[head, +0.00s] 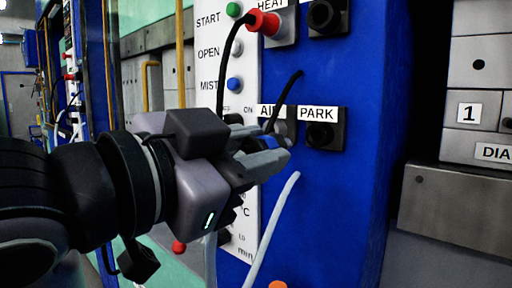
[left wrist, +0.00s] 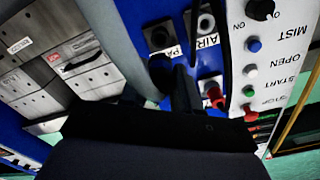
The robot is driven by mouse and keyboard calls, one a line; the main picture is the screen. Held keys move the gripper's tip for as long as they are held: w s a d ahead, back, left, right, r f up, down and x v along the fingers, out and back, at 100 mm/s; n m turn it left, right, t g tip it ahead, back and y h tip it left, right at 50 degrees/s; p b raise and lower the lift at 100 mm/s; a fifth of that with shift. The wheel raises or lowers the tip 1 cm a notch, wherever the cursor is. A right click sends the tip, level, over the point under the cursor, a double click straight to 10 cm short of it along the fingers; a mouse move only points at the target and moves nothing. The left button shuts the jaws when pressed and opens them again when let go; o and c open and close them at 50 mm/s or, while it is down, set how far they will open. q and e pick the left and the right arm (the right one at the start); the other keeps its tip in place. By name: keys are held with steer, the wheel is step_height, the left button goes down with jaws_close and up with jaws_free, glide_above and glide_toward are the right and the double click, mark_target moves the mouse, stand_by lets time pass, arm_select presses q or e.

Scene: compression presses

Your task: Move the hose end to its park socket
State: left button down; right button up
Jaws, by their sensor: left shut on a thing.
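My left gripper (head: 284,150) is shut on the hose end (head: 270,142), which shows only as a small blue and dark piece between the fingers. A thin black hose (head: 287,96) rises from it. The gripper is in front of the blue panel, just left of the park socket (head: 320,136), a black square fitting under the PARK label. The park socket looks empty, and also shows in the left wrist view (left wrist: 160,38). The AIR socket (left wrist: 205,21) is partly hidden behind the gripper in the head view. I cannot tell whether the hose end touches it. My right gripper is out of view.
Above, a red plug (head: 264,22) with a black hose sits in the HEAT socket. Another black socket (head: 325,15) is to its right. A white button strip (head: 211,75) is at left. A pale tube (head: 272,228) rises below the gripper. Grey drawers (head: 480,65) stand at right.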

mark_target(286, 142)
arm_select(q)
steer(key=shift+w+d, duration=0.1)
steer(key=shift+w, duration=0.05)
steer(key=shift+x, duration=2.3)
steer(key=shift+w+d, duration=0.25)
steer(key=shift+w, duration=0.1)
steer(key=shift+p, duration=0.7)
steer(key=shift+r, duration=0.1)
steer(key=shift+p+x, duration=0.8)
steer(key=shift+x, duration=0.85)
